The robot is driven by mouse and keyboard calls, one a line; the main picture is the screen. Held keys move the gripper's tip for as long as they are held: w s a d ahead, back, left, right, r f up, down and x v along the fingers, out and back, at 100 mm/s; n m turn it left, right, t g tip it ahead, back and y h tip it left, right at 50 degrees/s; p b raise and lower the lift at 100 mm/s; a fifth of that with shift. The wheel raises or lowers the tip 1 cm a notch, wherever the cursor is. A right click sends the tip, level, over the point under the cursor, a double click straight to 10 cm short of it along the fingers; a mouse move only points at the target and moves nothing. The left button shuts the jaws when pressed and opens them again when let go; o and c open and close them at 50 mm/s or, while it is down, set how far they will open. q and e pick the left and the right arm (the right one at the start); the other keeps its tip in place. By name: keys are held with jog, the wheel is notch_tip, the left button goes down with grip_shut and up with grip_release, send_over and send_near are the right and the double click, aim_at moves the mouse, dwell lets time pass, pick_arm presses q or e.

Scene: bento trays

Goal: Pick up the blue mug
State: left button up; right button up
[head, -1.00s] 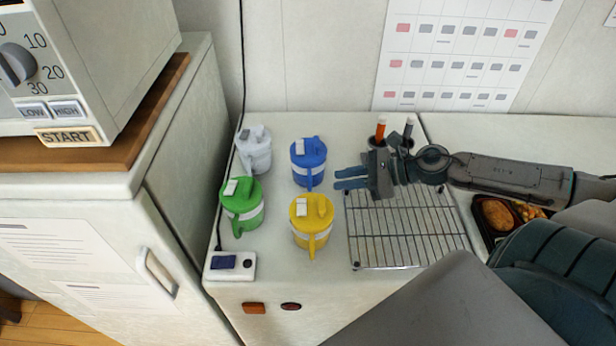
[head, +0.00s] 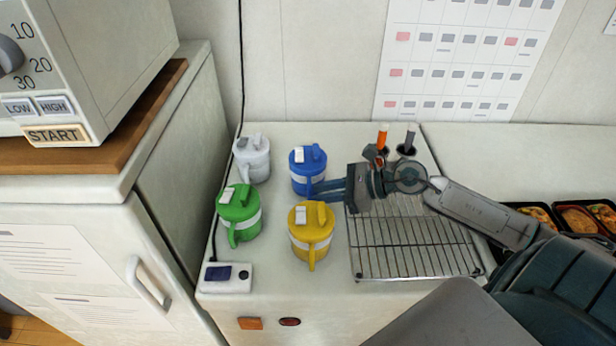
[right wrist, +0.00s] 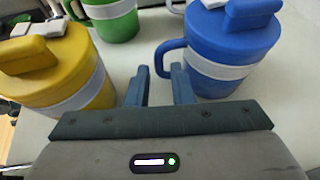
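The blue mug (head: 306,163) stands upright on the white counter, with a lid and a pale band. It also shows at the upper right in the right wrist view (right wrist: 232,45), its handle pointing left. My right gripper (head: 318,190) is at the mug's lower right in the head view. In the right wrist view its two fingers (right wrist: 160,80) are apart with nothing held between them. The fingertips are close to the handle; I cannot tell whether they touch it. My left gripper is not in view.
A yellow mug (head: 311,242) stands close in front, a green mug (head: 238,218) at the front left and a white mug (head: 254,165) at the back left. A wire rack (head: 410,250) lies right, with holders for pens (head: 383,137) behind. A socket box (head: 226,284) is front left.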

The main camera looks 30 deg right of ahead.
jog(key=shift+x, duration=0.8)
grip_shut()
jog(key=shift+r, duration=0.1)
